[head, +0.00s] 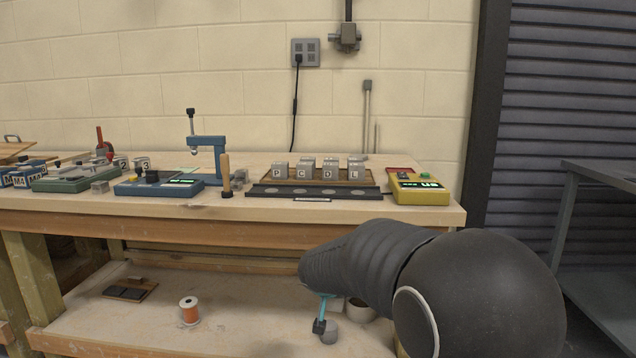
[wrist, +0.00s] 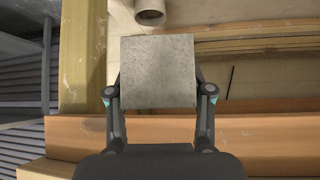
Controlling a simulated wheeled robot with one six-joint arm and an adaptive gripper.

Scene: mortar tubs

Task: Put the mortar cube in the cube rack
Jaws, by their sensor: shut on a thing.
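The mortar cube (wrist: 157,72) is a plain grey block with a speckled face. My gripper (wrist: 158,90) is shut on it, one finger on each side, in the wrist view. In the head view the cube (head: 329,334) shows small beside a dark fingertip, low in front of the lower shelf; my arm hides most of the gripper. A wooden rack (head: 350,182) on the bench top holds several grey cubes; the front ones are lettered P, C, D and L. The held cube is well below the rack and apart from it.
A dark strip with round discs (head: 315,191) lies in front of the rack. A yellow meter (head: 424,188) stands right of it, a blue press (head: 207,146) and a wooden-handled tool (head: 226,175) left. The lower shelf holds an orange spool (head: 189,311) and a pale cup (head: 359,308).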

